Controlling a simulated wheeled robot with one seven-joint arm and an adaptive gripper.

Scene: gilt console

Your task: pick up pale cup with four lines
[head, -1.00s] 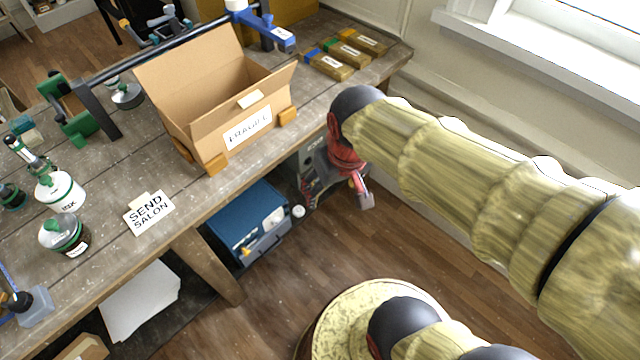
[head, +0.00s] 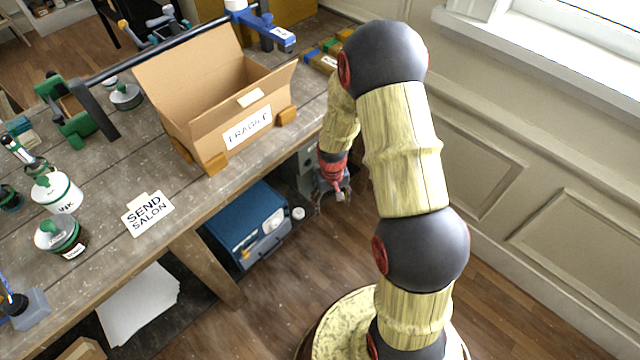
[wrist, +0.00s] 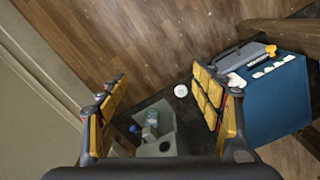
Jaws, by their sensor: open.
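I cannot pick out a cup with four lines for certain. A small pale round thing (head: 298,213) is on the floor side of the blue box, below the bench; no lines can be made out on it. It also shows in the wrist view (wrist: 180,90), as a white disc beyond and between my finger pads. My gripper (head: 333,200) hangs low beside the bench's right end, to the right of the pale thing and apart from it. In the wrist view my gripper (wrist: 160,85) has its yellow-padded fingers wide apart, with nothing held.
The blue box (head: 243,222) stands under the bench. A grey bin (wrist: 158,145) with small items lies below my fingers. The bench (head: 110,165) carries an open cardboard box (head: 205,130), a "SEND SALON" sign (head: 147,213) and jars. The wooden floor is clear at lower middle.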

